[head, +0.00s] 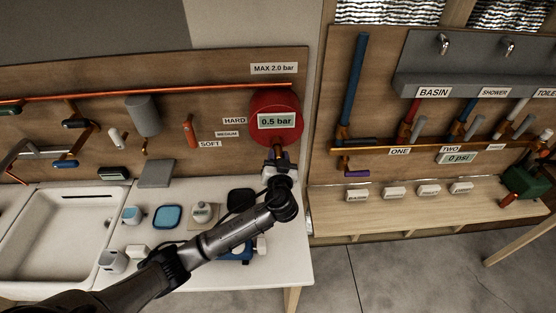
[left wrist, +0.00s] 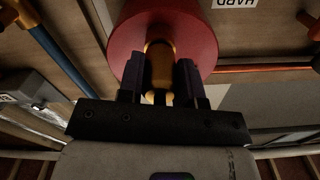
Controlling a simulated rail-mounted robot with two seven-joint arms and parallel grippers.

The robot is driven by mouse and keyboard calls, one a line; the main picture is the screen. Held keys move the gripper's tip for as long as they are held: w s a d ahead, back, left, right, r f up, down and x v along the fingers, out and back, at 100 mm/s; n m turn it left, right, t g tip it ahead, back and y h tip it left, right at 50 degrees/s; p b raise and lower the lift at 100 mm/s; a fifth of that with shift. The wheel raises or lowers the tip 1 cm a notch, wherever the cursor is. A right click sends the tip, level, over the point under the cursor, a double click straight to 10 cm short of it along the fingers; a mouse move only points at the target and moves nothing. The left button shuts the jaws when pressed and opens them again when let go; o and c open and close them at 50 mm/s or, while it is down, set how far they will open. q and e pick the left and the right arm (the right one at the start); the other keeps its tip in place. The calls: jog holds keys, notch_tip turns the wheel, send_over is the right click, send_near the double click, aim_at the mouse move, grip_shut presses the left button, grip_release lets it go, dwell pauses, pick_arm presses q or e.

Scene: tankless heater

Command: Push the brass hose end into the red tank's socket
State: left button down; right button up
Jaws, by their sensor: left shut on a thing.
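The red tank (head: 275,104) hangs on the wooden wall panel, with a "0.5 bar" readout (head: 276,121) on its front. It also fills the upper middle of the left wrist view (left wrist: 198,35). My left gripper (head: 278,160) is right below the tank. In the left wrist view its two dark fingers (left wrist: 160,80) are shut on the brass hose end (left wrist: 160,64). The brass top is at the tank's underside; I cannot tell how deep it sits in the socket, which is hidden. My right gripper is not in view.
A sink (head: 55,235) is at the left. Copper pipe (head: 200,92) runs along the panel. A second panel with labelled taps (head: 440,150) stands at the right.

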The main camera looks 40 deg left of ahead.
pick_arm(q)
jog(key=shift+w, duration=0.1)
jog(key=c, duration=0.7)
grip_release()
jog(key=shift+b+v, duration=0.9)
jog(key=shift+v, duration=5.95)
